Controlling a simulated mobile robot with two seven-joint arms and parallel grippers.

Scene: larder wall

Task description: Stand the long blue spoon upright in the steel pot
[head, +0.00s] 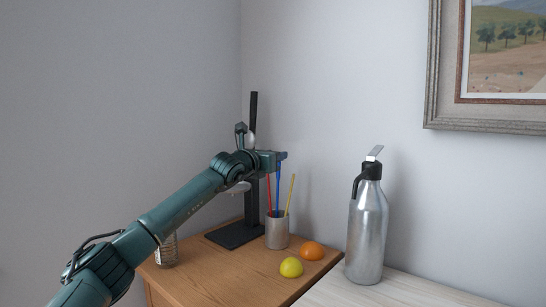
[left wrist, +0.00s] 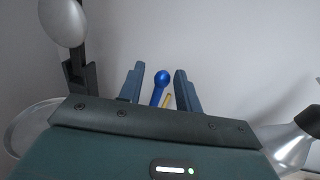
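The steel pot (head: 277,235) stands on the wooden cabinet top. The long blue spoon (head: 278,192) stands upright with its lower end inside the pot, beside a red stick (head: 269,195) and a yellow stick (head: 290,194). My left gripper (head: 283,156) is above the pot, at the top of the spoon. In the left wrist view the blue spoon's rounded head (left wrist: 161,79) lies between the two fingers, with gaps visible, so the gripper is open. The yellow stick (left wrist: 167,101) shows just beside it. My right gripper is not in view.
A black stand (head: 237,234) with a tall post is close behind the pot. An orange (head: 312,251) and a lemon (head: 291,267) lie in front. A glass jar (head: 167,252) is at left. A steel bottle (head: 366,235) stands on the pale surface (head: 400,290) at right.

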